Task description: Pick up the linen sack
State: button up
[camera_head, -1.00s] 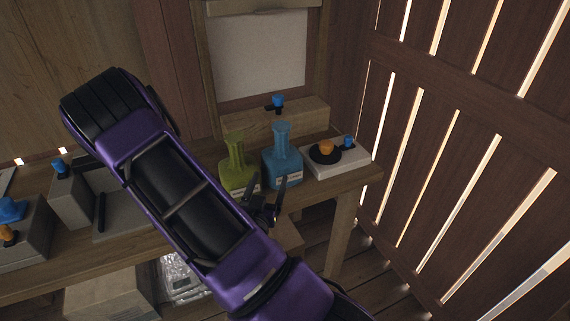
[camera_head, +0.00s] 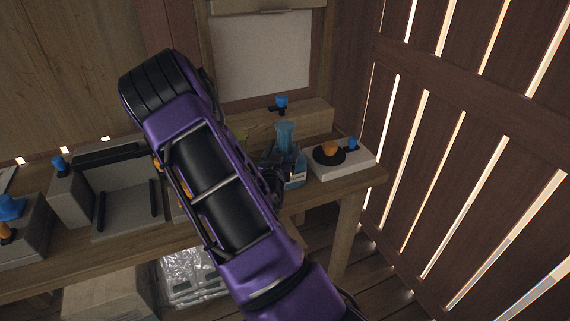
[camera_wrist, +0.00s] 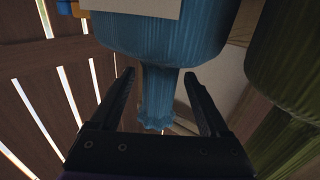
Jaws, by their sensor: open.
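A blue cloth sack (camera_head: 286,137) with a narrow gathered neck and a pale label stands on the bench. My gripper (camera_head: 272,172) is in front of it and hides part of it. In the wrist view the blue sack (camera_wrist: 158,40) appears upside down, its neck between my open fingers (camera_wrist: 158,76), with a gap on each side. A green sack of similar shape is almost hidden behind my arm in the head view; it shows at the right of the wrist view (camera_wrist: 292,65). I cannot read the labels to tell which is linen.
A white box with an orange knob (camera_head: 327,149) stands close to the right of the blue sack. A wooden block with a blue-topped fitting (camera_head: 281,102) is behind. A grey open-topped fixture (camera_head: 125,205) is on the left. The slatted wall (camera_head: 470,130) bounds the right.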

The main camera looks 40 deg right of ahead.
jog(key=shift+x, duration=1)
jog(key=shift+c, duration=0.2)
grip_shut()
dwell(0.4)
